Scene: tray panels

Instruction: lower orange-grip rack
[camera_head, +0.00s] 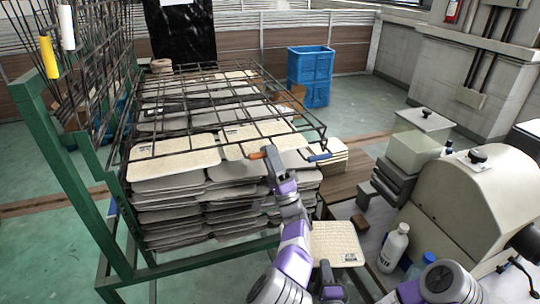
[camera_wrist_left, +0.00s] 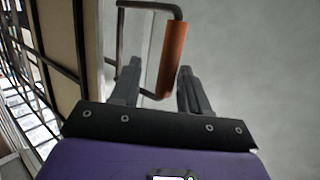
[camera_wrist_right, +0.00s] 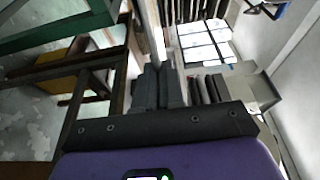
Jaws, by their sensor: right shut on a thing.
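The wire rack (camera_head: 215,105) has an orange grip (camera_head: 258,154) at its front edge and is spread above stacks of tray panels (camera_head: 175,190). My left gripper (camera_head: 272,158) is at the orange grip. In the left wrist view, my open left fingers (camera_wrist_left: 158,82) are on either side of the orange grip (camera_wrist_left: 173,58), with gaps visible. My right gripper (camera_head: 330,275) is shut on a cream tray panel (camera_head: 338,240) beside the stacks. In the right wrist view, the right fingers (camera_wrist_right: 160,80) are close together on the panel's thin edge (camera_wrist_right: 153,28).
A green frame (camera_head: 75,165) with upright wire racks stands at the left. A blue grip (camera_head: 320,157) is at the rack's right corner. A machine (camera_head: 455,190) and white bottle (camera_head: 393,248) crowd the right. Blue crates (camera_head: 310,77) stand behind on open floor.

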